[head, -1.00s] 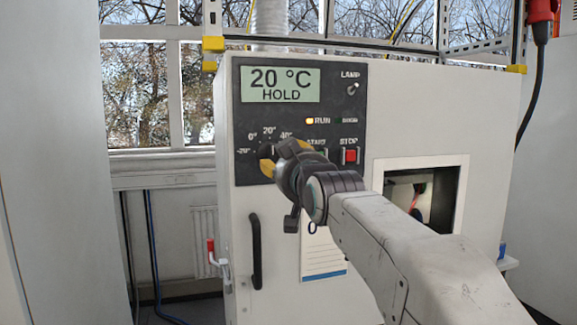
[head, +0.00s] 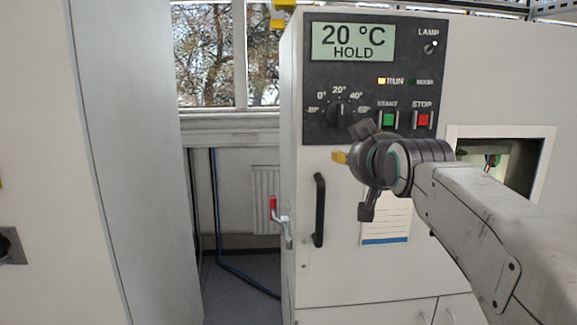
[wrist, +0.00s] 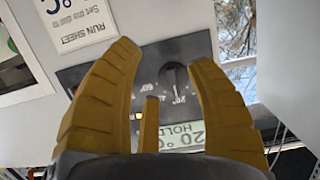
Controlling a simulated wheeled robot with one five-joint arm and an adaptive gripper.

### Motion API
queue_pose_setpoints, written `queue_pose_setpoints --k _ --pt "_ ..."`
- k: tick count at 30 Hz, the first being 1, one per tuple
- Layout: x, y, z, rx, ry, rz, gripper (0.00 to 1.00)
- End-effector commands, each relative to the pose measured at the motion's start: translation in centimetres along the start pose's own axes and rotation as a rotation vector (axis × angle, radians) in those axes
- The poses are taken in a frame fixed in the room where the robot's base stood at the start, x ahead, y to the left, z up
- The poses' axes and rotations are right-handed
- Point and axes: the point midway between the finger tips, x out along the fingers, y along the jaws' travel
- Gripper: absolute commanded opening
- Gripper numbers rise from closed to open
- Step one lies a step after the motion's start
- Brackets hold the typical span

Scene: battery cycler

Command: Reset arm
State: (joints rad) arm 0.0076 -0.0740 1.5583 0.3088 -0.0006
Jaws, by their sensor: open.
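My arm reaches in from the right in the head view, and my gripper (head: 341,157) is in front of the chamber's control panel, just below the temperature dial (head: 339,112). In the wrist view my gripper (wrist: 160,75) shows yellow fingers spread wide with nothing between them. The dial (wrist: 174,78) shows beyond the fingers, apart from them. The display (head: 353,42) reads 20 °C HOLD. The RUN lamp (head: 381,80) is lit yellow. The green START button (head: 388,119) and red STOP button (head: 423,119) are clear of my gripper.
The chamber door has a black handle (head: 319,210) and a red-tipped latch (head: 274,208) at its left. An open port (head: 517,180) is behind my arm. A tall grey cabinet (head: 125,160) stands at left. A run sheet (head: 386,222) hangs below the panel.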

Motion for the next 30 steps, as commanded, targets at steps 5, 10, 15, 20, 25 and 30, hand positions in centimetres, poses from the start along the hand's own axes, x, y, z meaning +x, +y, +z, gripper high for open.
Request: queue_pose_setpoints --k 5,10,15,20,25,30 --pt "0.0 0.0 11.7 -0.001 -0.344 0.0 0.5" --pt "-4.4 0.0 22.2 -0.001 -0.657 -0.001 0.5" --pt "-12.0 -0.1 30.7 -0.002 -0.921 -0.002 0.5" --pt "-19.5 -0.1 36.6 -0.003 -1.075 -0.003 0.5" --pt "-23.6 -0.1 39.1 -0.005 -1.067 -0.005 0.5" --pt "-24.4 -0.1 38.1 -0.005 -0.99 -0.006 0.5"
